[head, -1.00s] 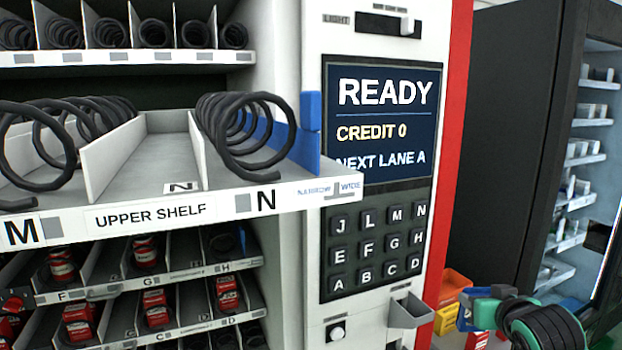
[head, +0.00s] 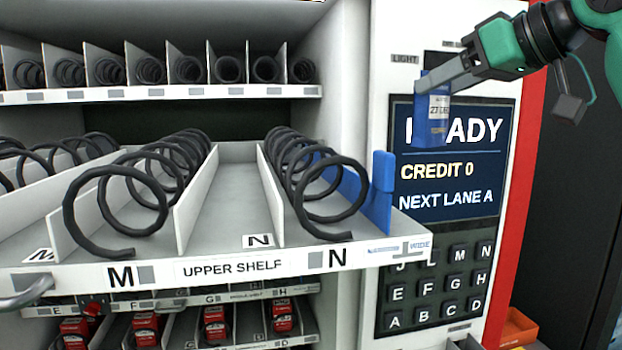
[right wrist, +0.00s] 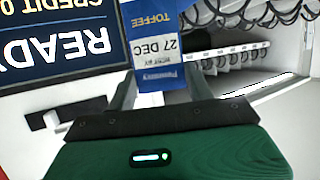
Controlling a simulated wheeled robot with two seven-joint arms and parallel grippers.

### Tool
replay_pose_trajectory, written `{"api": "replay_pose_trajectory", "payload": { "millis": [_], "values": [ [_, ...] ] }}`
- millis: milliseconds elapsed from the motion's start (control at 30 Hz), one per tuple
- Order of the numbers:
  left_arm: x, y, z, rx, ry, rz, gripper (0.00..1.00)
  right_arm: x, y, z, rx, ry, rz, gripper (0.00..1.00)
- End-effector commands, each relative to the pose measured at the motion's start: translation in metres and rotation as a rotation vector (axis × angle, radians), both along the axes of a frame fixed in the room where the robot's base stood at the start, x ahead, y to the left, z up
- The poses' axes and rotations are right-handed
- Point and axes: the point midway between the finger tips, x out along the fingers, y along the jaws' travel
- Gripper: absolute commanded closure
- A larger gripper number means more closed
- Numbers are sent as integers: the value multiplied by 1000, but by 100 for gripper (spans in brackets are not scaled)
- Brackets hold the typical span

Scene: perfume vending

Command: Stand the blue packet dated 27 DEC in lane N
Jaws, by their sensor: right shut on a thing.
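The blue packet (head: 432,128) has a white label reading 27 DEC. It hangs below the fingertips of my right gripper (head: 433,82), which is shut on it, in front of the machine's screen. In the right wrist view the packet (right wrist: 160,48) is between the fingers, its TOFFEE and 27 DEC print upside down. The front-edge N label (head: 338,257) is below a black coil (head: 325,190) on the pulled-out upper shelf (head: 150,272). An N tag (head: 258,241) lies on the bare channel floor left of that coil. The packet is up and right of the shelf, apart from it. My left gripper is out of view.
A blue upright piece (head: 383,205) stands at the shelf's right end, beside a NARROW/WIDE marking. The screen (head: 450,185) reads CREDIT 0, NEXT LANE A, above a keypad (head: 435,285). Another shelf of coils (head: 190,93) is above. Red packets (head: 215,320) sit below.

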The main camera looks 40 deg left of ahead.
Motion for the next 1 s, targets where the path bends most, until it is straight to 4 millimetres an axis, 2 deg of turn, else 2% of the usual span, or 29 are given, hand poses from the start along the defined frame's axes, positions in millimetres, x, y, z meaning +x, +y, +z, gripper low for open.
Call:
{"api": "replay_pose_trajectory", "payload": {
  "millis": [33,100,200,300,400,467,567,633,1000],
  "values": [
    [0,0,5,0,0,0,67,-26,11,29,0,-7,54,72],
    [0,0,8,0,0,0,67,-58,23,56,0,-6,124,72],
    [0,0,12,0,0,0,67,-101,36,86,-1,-4,212,72],
    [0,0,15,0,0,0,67,-136,46,107,-1,-3,281,72],
    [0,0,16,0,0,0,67,-161,52,120,0,-1,326,72],
    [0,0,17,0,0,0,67,-170,54,125,1,0,343,72],
    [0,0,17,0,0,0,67,-177,56,123,1,2,357,72],
    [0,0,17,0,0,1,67,-177,56,115,1,2,359,72],
    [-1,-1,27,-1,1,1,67,-178,55,41,2,3,359,72]
  ]
}}
